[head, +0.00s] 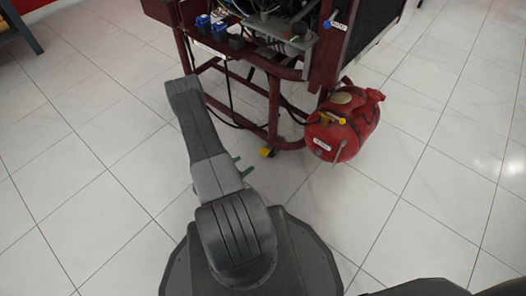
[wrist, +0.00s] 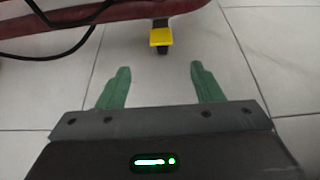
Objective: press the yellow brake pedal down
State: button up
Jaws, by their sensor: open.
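The yellow brake pedal (wrist: 161,37) shows at the top middle of the wrist view, with a dark part above and below it, close to the dark red frame. It also shows in the head view as a small yellow pad (head: 267,152) low at the foot of the engine stand (head: 274,105). My gripper (wrist: 158,72) is open and empty, its two green fingers spread apart. The pedal lies beyond the fingertips, roughly in line with the gap between them, and nothing touches it. In the head view my gripper (head: 240,163) is partly hidden behind my arm.
A red tank (head: 343,125) with yellow fittings stands on the floor right of the pedal. Black cables (wrist: 60,50) hang by the red frame at the left. The white tiled floor (head: 90,140) is clear on the left and at the far right.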

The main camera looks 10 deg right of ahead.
aim_at(264, 152)
jog(key=b+x, duration=0.4)
jog(key=x, duration=0.9)
jog(key=shift+r, duration=0.1)
